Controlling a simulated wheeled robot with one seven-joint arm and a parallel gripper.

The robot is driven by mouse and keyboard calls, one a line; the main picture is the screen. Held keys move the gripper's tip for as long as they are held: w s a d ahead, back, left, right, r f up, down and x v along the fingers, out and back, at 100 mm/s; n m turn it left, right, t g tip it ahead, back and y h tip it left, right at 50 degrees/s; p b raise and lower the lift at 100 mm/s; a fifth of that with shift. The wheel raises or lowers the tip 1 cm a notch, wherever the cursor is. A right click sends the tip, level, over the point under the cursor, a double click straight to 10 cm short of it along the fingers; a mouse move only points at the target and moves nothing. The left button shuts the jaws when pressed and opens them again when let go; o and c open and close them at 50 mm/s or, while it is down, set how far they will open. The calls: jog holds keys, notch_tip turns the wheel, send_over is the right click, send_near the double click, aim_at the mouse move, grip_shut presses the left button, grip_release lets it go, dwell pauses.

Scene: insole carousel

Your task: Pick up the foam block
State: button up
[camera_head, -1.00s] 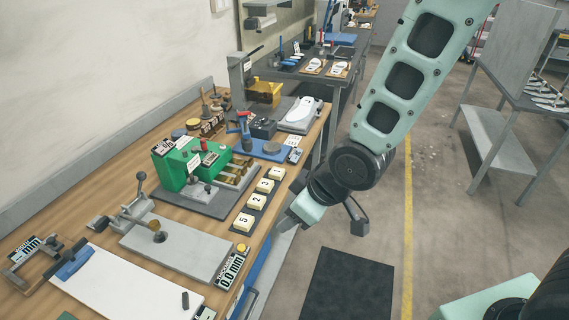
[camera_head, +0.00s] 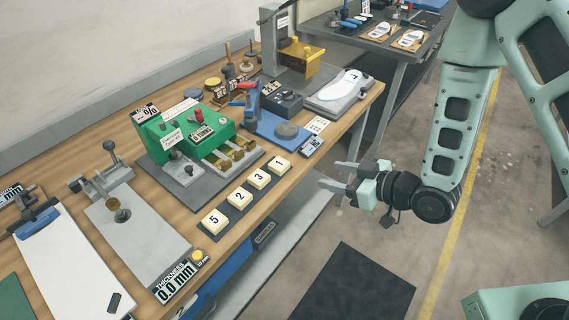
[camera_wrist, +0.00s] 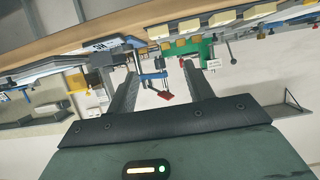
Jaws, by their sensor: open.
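Several cream blocks sit in a row on a dark strip (camera_head: 232,211) along the bench's front edge. They are the block marked 5 (camera_head: 215,220), the block marked 2 (camera_head: 239,197), the block marked 3 (camera_head: 259,179) and the block marked 1 (camera_head: 279,165). They look like foam, but which one the task means cannot be told. My gripper (camera_head: 331,174) is open and empty, off the bench's front edge, right of block 1 and apart from it. In the wrist view the gripper (camera_wrist: 160,68) has nothing between its fingers; the cream blocks appear upside down near the top.
A green tester (camera_head: 185,133), a thickness gauge (camera_head: 140,235) and a blue-based press (camera_head: 270,128) stand on the bench behind and beside the blocks. A grey scale with a white insole (camera_head: 343,87) is at the far right end. Open floor lies right of the bench.

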jog(key=shift+b+x, duration=0.85)
jog(key=shift+b, duration=2)
jog(key=b, duration=0.5)
jog(key=shift+a+f+b, duration=0.25)
jog(key=shift+f+b, duration=0.05)
jog(key=shift+f, duration=0.1)
jog(key=b, duration=0.1)
send_near(282, 165)
jog(key=x, duration=0.4)
jog(key=shift+b+x, duration=0.65)
jog(key=shift+x, duration=2.05)
jog(key=shift+r, duration=0.1)
jog(key=c, duration=0.7)
